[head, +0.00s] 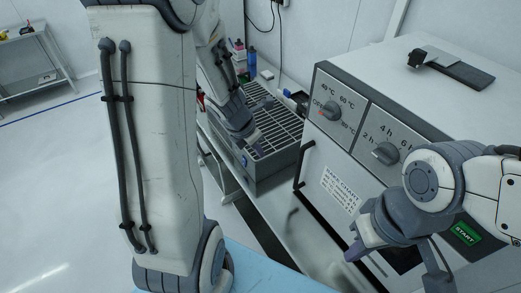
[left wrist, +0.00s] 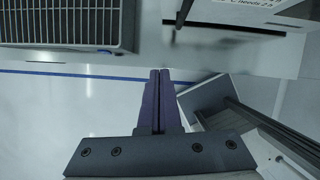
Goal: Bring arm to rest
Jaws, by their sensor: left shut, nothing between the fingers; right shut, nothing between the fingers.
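My left gripper (head: 258,148) is in the middle of the head view, over the grey slotted rack box beside the oven-like machine. In the left wrist view its two purple fingers (left wrist: 159,90) lie together with nothing between them. My right gripper (head: 356,250) is at the lower right of the head view, in front of the machine's lower front. Its fingers are shut and empty. Part of my left arm stands large in the left half of the head view and hides some floor and bench.
The machine (head: 345,150) has two knobs, a door handle and a green START button (head: 466,232). The slotted box (head: 275,165) stands left of it; its grille also shows in the left wrist view (left wrist: 60,25). Bottles (head: 252,62) stand behind. Open floor (head: 50,190) lies left.

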